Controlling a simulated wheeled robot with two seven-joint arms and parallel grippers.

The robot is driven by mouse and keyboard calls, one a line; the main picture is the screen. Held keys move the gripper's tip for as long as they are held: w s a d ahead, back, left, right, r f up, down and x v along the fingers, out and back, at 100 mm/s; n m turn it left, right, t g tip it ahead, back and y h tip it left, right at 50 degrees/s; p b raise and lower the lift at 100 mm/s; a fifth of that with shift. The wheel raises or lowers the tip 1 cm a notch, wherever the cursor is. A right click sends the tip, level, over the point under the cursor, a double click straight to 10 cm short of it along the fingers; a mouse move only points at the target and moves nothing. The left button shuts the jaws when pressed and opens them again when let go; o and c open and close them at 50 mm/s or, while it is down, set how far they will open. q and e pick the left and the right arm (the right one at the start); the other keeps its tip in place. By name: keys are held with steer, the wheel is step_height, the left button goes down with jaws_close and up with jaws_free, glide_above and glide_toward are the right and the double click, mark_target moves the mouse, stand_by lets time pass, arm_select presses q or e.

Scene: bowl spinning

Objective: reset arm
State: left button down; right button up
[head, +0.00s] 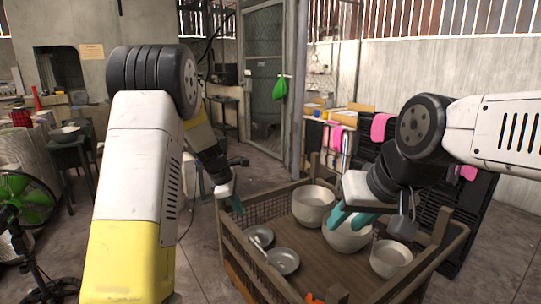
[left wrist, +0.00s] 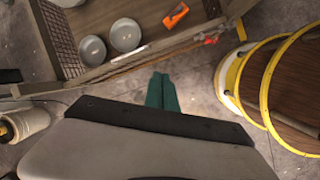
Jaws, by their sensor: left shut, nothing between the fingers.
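My left gripper (head: 237,205) is shut and empty, outside the crate's near left side. Its closed teal fingers also show in the left wrist view (left wrist: 162,92), over the floor just outside the crate. I cannot tell whether the fingers touch this bowl.
The wooden crate (head: 245,258) with mesh sides also holds a white bowl (head: 312,205), another bowl (head: 391,259), grey dishes (head: 283,261) and an orange item (left wrist: 176,15). A green fan (head: 25,195) stands left. Yellow-rimmed barrels (left wrist: 285,90) stand right in the left wrist view.

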arm_select(q)
steer(key=s+a+r+m+t, duration=0.2)
steer(key=s+r+m, duration=0.7)
steer(key=s+r, duration=0.6)
steer(key=s+a+r+m+t, duration=0.1)
steer(key=s+m, duration=0.3)
steer(key=s, duration=0.4)
steer(key=s+a+r+m+y, duration=0.1)
steer(key=s+m, duration=0.4)
steer(key=s, duration=0.3)
steer(key=shift+s+r+t, duration=0.35)
steer(key=shift+s+t, duration=0.05)
